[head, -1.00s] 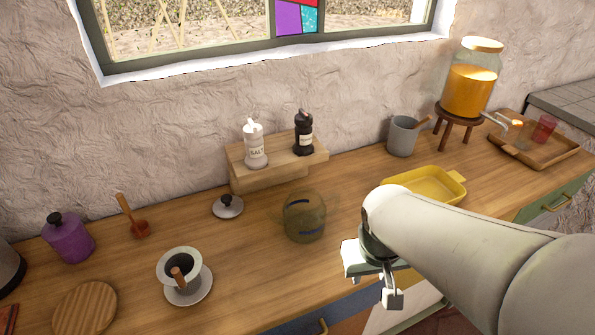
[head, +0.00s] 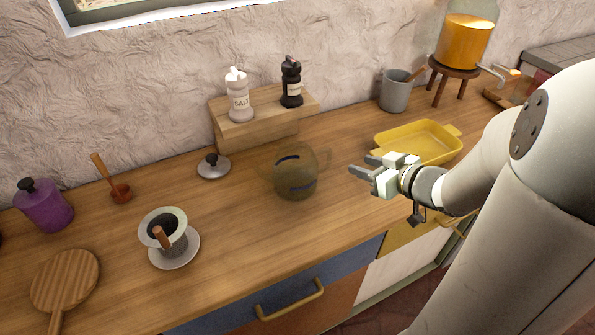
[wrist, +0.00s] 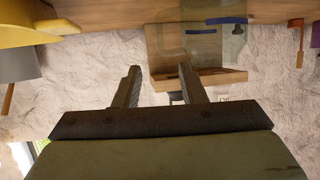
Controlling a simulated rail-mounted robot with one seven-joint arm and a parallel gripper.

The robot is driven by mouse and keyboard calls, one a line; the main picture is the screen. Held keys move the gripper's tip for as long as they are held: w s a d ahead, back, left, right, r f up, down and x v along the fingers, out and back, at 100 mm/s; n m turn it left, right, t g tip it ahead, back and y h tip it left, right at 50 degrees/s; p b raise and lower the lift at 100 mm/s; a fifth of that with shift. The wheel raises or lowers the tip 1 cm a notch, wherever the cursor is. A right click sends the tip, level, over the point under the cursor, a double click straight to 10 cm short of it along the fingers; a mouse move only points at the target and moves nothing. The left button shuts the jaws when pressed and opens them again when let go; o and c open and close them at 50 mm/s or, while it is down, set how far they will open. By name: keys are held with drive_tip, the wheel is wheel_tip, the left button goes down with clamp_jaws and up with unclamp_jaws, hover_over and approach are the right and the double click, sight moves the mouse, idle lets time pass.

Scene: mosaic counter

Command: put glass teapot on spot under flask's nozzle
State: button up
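The see-through glass teapot (head: 295,175) with dark blue bands stands upright on the wooden counter, left of my gripper (head: 366,165). It also shows at the top of the wrist view (wrist: 228,45), whose picture is upside down. My gripper is open and empty, its fingers (wrist: 159,72) apart and pointing toward the teapot's side without touching it. The spot below the nozzle is partly hidden by my arm.
A yellow dish (head: 425,143) lies beside my gripper, with a grey mug (head: 395,94) behind it. Salt (head: 239,98) and pepper (head: 291,84) shakers stand on a wooden riser (head: 255,132). A lid (head: 213,167) and dripper cup (head: 166,228) are left.

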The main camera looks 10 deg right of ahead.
sight(331, 155)
drive_tip(key=b+x, duration=0.1)
drive_tip(key=x, duration=1.4)
drive_tip(key=shift+b, duration=0.35)
drive_tip(key=shift+s, duration=0.1)
drive_tip(key=shift+d, duration=0.1)
clamp_jaws()
